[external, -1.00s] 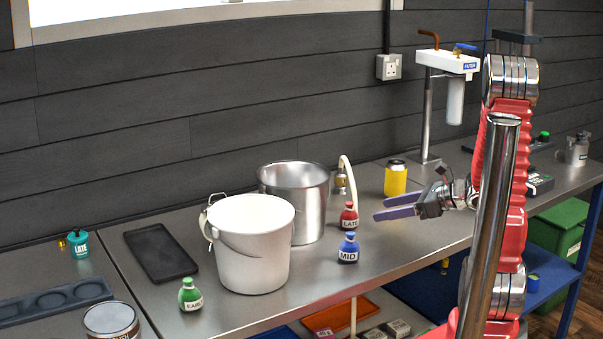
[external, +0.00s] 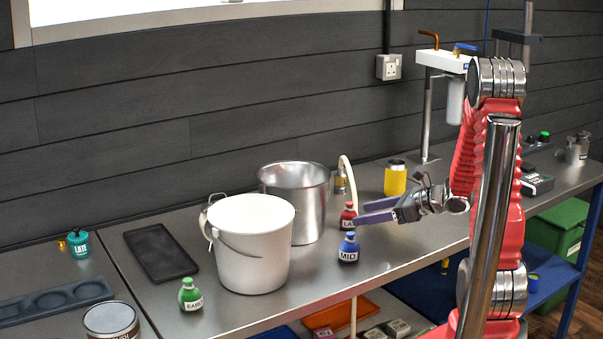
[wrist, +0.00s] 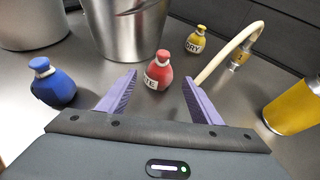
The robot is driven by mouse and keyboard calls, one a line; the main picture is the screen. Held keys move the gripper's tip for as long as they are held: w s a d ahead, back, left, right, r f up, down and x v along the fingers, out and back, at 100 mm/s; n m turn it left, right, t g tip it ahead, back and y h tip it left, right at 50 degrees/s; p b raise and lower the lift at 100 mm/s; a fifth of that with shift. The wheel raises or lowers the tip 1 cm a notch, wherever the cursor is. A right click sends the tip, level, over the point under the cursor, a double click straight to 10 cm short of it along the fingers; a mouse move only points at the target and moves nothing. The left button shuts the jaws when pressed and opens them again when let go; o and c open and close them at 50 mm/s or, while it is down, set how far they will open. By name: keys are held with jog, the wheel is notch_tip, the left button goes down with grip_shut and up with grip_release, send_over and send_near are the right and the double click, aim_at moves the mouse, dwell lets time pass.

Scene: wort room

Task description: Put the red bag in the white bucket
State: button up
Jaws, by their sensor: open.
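The red bag (external: 347,216) stands upright on the steel bench, right of the metal pot; my gripper partly covers it in the external view. In the wrist view the red bag (wrist: 159,72) is ahead of and between my fingertips, with part of its label showing. My gripper (external: 358,211) is open and empty, its purple fingers pointing at the bag; they also show in the wrist view (wrist: 160,82). I cannot tell whether a finger touches the bag. The white bucket (external: 252,262) stands left of the pot, its handle hanging at the side. Its inside bottom is hidden.
A steel pot (external: 305,185) stands behind the bucket. A blue bag (external: 348,249) is close in front of my gripper. A yellow bag (wrist: 195,40), a pale curved hose (wrist: 225,55) and a yellow can (external: 395,178) are nearby. A green bag (external: 190,294) sits left of the bucket.

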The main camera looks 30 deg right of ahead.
jog(key=x, duration=0.4)
jog(key=shift+f, duration=0.1)
jog(key=shift+s, duration=0.1)
jog(key=shift+c, duration=0.2)
jog(key=c, duration=1.2)
jog(key=shift+r, duration=5.05)
